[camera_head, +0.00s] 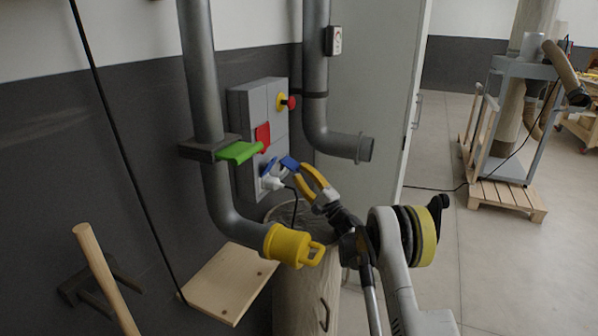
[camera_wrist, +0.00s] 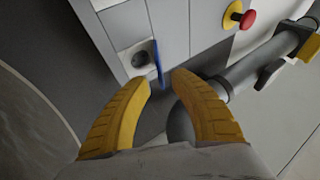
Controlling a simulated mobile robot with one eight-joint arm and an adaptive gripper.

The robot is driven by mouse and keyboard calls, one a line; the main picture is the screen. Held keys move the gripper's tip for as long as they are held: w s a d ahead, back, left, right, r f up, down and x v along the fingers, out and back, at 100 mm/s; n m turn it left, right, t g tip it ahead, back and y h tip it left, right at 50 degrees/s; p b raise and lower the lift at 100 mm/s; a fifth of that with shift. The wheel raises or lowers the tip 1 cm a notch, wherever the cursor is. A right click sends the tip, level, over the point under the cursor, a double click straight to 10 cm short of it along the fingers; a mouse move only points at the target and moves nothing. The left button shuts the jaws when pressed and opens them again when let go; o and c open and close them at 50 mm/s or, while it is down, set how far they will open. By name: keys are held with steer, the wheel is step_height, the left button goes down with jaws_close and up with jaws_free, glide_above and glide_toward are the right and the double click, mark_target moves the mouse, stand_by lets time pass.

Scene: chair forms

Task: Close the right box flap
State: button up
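A grey wall box (camera_head: 243,125) has a blue flap (camera_head: 289,162) on its lower right, standing out from the box front. In the wrist view this flap (camera_wrist: 158,64) is seen nearly edge-on, beside a dark round socket (camera_wrist: 140,58). My gripper (camera_head: 301,175) has yellow fingers and is at the flap, in front of the box. In the wrist view the fingertips (camera_wrist: 161,82) are apart, with the flap's lower end near the gap between them. I cannot tell whether they touch it. A second blue flap (camera_head: 268,166) is to the left, above a white plug (camera_head: 272,183).
A grey pipe with a yellow cap (camera_head: 287,245) is below left of my gripper. A green lever (camera_head: 239,152) sticks out left of the box. Another pipe (camera_head: 345,145) bends out on the right. A barrel (camera_head: 300,285) stands below. Open floor lies to the right.

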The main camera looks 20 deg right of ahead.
steer(key=v, duration=1)
steer(key=shift+s, duration=0.25)
steer(key=shift+d+f, duration=0.1)
steer(key=shift+f, duration=0.05)
